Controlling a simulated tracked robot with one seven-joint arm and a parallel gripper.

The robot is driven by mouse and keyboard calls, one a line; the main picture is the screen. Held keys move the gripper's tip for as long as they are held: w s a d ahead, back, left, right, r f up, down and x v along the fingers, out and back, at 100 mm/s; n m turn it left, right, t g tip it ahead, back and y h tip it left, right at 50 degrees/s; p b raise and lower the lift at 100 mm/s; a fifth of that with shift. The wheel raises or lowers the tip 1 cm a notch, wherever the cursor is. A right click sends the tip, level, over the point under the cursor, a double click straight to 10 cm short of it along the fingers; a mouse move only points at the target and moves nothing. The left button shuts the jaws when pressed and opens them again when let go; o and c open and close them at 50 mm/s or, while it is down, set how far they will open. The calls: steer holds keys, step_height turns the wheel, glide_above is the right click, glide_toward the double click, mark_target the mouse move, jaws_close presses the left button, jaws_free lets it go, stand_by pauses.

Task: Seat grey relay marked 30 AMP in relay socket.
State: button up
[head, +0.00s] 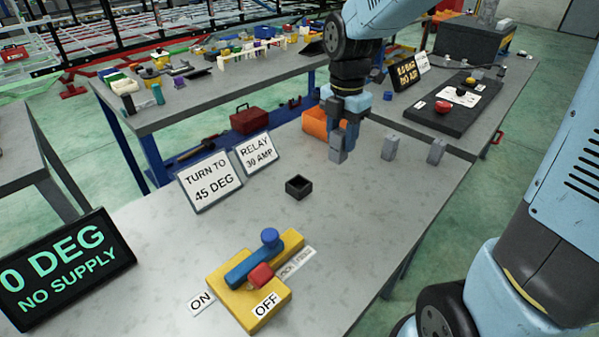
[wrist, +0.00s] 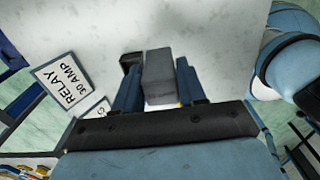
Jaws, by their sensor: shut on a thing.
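My gripper (head: 345,118) points down over the back of the table, to the right of and behind the relay socket. It is shut on a grey relay (head: 338,149), a small upright block; the relay also shows between the fingers in the wrist view (wrist: 158,78). Any rating mark on the held relay cannot be read. The relay socket (head: 298,187) is a small black open box on the table; a dark part of it (wrist: 131,60) shows beside the held relay in the wrist view. Two more grey relays stand upright to the right, one nearer (head: 390,147) and one farther right (head: 436,151).
A "RELAY 30 AMP" sign (head: 257,152) and a "TURN TO 45 DEG" sign (head: 210,181) stand left of the socket. A yellow switch base (head: 240,290) with a blue lever is in front. An orange bin (head: 315,121) is behind my gripper. A display (head: 60,270) reads "0 DEG NO SUPPLY".

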steer(key=a+f, duration=0.2)
steer(key=a, duration=0.1)
steer(key=a+f, duration=0.6)
steer(key=shift+w+a, duration=0.2)
steer(key=shift+w, duration=0.1)
steer(key=shift+f, duration=1.5)
steer(key=shift+c, duration=0.5)
steer(key=o, duration=1.2)
steer(key=shift+r, duration=0.1)
step_height(320, 180, up, 12)
steer(key=shift+f, duration=0.1)
steer(key=shift+d, duration=0.1)
